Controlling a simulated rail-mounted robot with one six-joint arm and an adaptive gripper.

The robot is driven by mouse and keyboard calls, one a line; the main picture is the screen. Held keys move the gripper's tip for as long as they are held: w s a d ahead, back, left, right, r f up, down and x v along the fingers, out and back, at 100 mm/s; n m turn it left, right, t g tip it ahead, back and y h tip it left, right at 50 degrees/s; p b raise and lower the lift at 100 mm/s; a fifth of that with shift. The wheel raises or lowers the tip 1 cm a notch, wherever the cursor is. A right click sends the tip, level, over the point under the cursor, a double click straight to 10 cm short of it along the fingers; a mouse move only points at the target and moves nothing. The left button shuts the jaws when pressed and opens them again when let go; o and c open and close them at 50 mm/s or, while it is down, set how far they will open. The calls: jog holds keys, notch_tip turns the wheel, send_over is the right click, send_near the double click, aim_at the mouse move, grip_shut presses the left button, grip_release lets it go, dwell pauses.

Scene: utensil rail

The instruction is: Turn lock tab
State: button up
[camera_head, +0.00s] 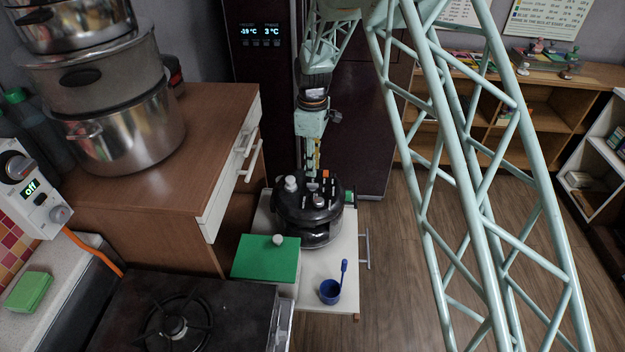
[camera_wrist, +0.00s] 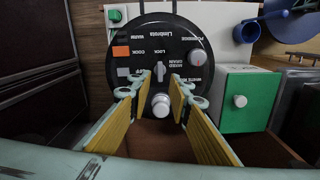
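The black cooker (camera_head: 322,234) stands on a pale surface, and its round lid (camera_wrist: 185,40) faces the wrist camera. A small grey lock tab (camera_wrist: 160,71) shows near the word LOCK on the lid. My gripper (camera_wrist: 160,82) is open and points at the lid. Its two yellow-padded fingers stand either side of the line to the tab, with a gap between them; I cannot tell how far the tips are above the lid. A pale round knob (camera_wrist: 160,105) shows between the fingers. In the head view my gripper (camera_head: 313,168) is over the cooker's far side.
A box with a green lid and pale knob (camera_head: 267,257) stands beside the cooker. Stacked pots (camera_head: 125,125) stand left.

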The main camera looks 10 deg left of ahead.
aim_at(313, 186)
jog(key=shift+f+b, duration=1.45)
jog(key=shift+f, duration=2.15)
jog(key=shift+f, duration=0.1)
grip_shut()
